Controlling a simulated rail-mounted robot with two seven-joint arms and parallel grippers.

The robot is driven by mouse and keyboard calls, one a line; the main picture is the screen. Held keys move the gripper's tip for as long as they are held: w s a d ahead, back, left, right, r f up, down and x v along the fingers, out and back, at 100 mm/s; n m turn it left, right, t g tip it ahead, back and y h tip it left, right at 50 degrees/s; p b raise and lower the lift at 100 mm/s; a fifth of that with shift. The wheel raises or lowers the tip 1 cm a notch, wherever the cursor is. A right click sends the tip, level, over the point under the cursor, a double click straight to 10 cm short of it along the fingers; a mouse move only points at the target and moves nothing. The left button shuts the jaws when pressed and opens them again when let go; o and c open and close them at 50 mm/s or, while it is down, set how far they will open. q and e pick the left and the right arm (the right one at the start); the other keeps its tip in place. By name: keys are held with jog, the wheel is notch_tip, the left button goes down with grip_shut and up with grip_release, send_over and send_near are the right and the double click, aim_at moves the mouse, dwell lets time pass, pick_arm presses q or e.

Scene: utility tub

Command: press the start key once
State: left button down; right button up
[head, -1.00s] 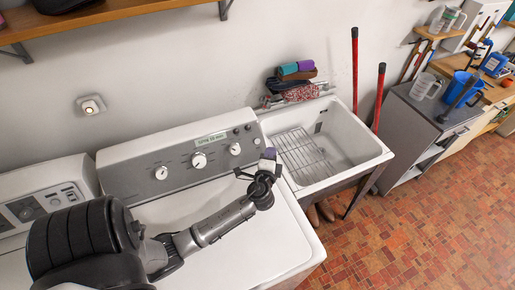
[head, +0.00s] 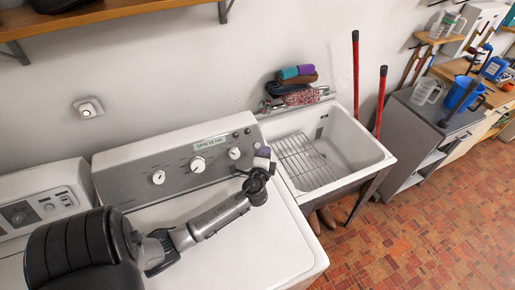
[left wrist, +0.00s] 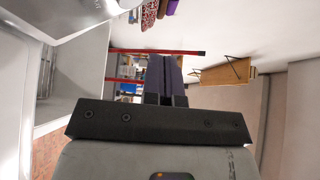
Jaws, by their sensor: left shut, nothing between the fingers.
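The washing machine's slanted grey control panel (head: 178,165) has several knobs and a small lit display (head: 211,143) that seems to read "SPIN 10 min". Small round keys (head: 247,131) sit at the panel's right end; their labels are too small to read, so I cannot tell which is the start key. My left gripper (head: 263,153) is shut and empty, close to the panel's right end. I cannot tell whether it touches it. In the left wrist view its purple-grey fingers (left wrist: 165,75) are together. My right gripper is not in view.
A white utility tub (head: 362,158) with a wire rack (head: 303,160) stands right of the machine. Folded cloths (head: 297,83) lie behind it, and red-handled tools (head: 355,75) lean there. A wall unit (head: 89,108) is at the left.

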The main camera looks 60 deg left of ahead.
aim_at(257, 145)
pick_arm(q)
jog(key=a, duration=0.1)
jog(key=a+f+b, duration=0.1)
jog(key=a, duration=0.1)
jog(key=shift+w+f, duration=0.15)
jog(key=shift+f, duration=0.15)
dwell(0.4)
dwell(0.8)
dwell(0.7)
jog(key=shift+a+f+b, duration=0.1)
jog(key=shift+b, duration=0.2)
jog(key=shift+a+f, duration=0.15)
jog(key=shift+a, duration=0.05)
dwell(0.3)
